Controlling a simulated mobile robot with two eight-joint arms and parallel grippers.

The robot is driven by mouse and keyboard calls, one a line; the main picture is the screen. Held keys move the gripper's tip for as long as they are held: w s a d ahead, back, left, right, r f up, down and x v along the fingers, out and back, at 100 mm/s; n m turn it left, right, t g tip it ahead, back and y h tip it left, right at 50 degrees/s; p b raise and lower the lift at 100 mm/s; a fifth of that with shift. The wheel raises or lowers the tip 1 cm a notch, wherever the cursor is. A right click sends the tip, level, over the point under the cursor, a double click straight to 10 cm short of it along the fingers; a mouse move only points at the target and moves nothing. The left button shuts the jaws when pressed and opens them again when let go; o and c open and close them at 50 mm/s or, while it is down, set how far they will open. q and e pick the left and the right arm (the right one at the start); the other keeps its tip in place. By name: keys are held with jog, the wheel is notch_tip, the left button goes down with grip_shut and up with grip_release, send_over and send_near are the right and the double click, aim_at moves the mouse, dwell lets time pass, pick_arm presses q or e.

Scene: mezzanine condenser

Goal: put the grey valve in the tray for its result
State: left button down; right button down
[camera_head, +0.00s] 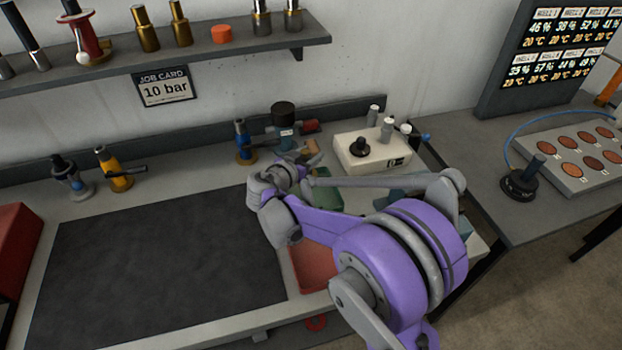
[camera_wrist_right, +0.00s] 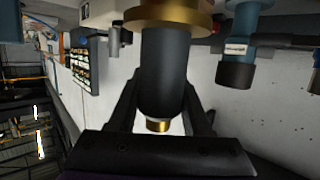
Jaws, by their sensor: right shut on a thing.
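A grey valve (camera_head: 71,178) with a dark top stands on the bench at the left, just behind the dark mat. My right gripper (camera_head: 287,172) is at the back middle of the bench, well to the right of that valve. In the right wrist view the gripper (camera_wrist_right: 160,108) is shut on a dark cylinder (camera_wrist_right: 165,70) with a brass collar and brass tip. The head view does not show this cylinder clearly. A green tray (camera_head: 328,197) and a red tray (camera_head: 318,270) lie beside my right arm, each partly hidden by it. My left gripper is not in view.
A yellow valve (camera_head: 115,168) and a blue valve (camera_head: 243,143) stand along the back. A blue device with a black cap (camera_head: 284,114) and a cream box (camera_head: 365,152) stand behind the arm. The dark mat (camera_head: 150,265) is clear. A shelf (camera_head: 170,55) overhangs the back.

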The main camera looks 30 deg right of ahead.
jog(key=shift+f, duration=3.05)
jog(key=shift+b, duration=0.3)
jog(key=shift+f, duration=0.2)
jog(key=shift+c, duration=1.7)
grip_release()
